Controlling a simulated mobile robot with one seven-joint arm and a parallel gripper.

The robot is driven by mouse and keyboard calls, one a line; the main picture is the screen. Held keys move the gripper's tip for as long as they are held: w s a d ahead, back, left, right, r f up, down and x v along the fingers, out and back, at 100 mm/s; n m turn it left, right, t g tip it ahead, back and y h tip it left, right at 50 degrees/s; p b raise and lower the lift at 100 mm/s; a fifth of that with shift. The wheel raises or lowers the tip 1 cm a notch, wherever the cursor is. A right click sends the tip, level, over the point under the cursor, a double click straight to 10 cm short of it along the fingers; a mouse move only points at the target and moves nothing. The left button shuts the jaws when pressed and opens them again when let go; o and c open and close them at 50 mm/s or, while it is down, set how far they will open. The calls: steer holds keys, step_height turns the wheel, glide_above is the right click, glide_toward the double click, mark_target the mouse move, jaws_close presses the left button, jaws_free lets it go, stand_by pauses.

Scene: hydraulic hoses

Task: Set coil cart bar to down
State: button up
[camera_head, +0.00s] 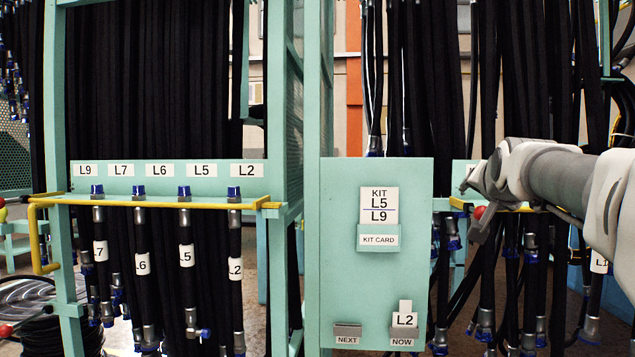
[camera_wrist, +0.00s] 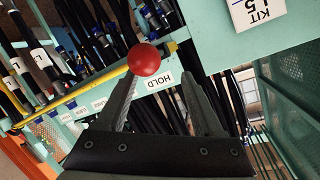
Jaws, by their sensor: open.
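A yellow bar (camera_head: 457,203) with a red ball knob (camera_head: 479,212) shows at the right rack in the head view, partly hidden by my gripper (camera_head: 468,205). In the wrist view the yellow bar (camera_wrist: 75,97) runs diagonally in front of hanging hoses, and the red knob (camera_wrist: 144,60) shows near its upper end. My gripper (camera_wrist: 162,80) is open and empty. The knob overlaps the left fingertip in that view; I cannot tell whether they touch. No label reading coil cart is legible, so I cannot tell which bar belongs to it.
A left rack holds hoses behind another yellow bar (camera_head: 150,203). A green kit panel (camera_head: 376,290) stands left of my gripper. A HOLD label (camera_wrist: 163,78) sits behind the fingers. Coiled hose (camera_head: 50,335) and another red knob (camera_head: 5,331) are at lower left.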

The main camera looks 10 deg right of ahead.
steer(key=p+v, duration=0.2)
steer(key=v, duration=1.4)
steer(key=shift+s, duration=0.15)
steer(key=s+a+f+n+g+y, duration=0.1)
steer(key=a+f+n+g+y, duration=0.15)
steer(key=a+f, duration=0.4)
steer(key=s+a+f+n+g+y, duration=0.1)
steer(key=a+f+n+y, duration=0.2)
steer(key=f, duration=0.7)
steer(key=s+a+f+n+g+y, duration=0.1)
steer(key=s+a+f+n+g, duration=0.15)
steer(key=s+a+f, duration=0.4)
steer(key=s+a+f+n+g, duration=0.2)
steer(key=s+a+f+n, duration=0.15)
steer(key=f, duration=0.55)
step_height(320, 180, up, 21)
steer(key=w+p, duration=0.1)
steer(key=p, duration=2)
steer(key=shift+w+d, duration=0.1)
steer(key=c, duration=0.3)
steer(key=shift+d, duration=0.1)
steer(key=shift+d, duration=0.1)
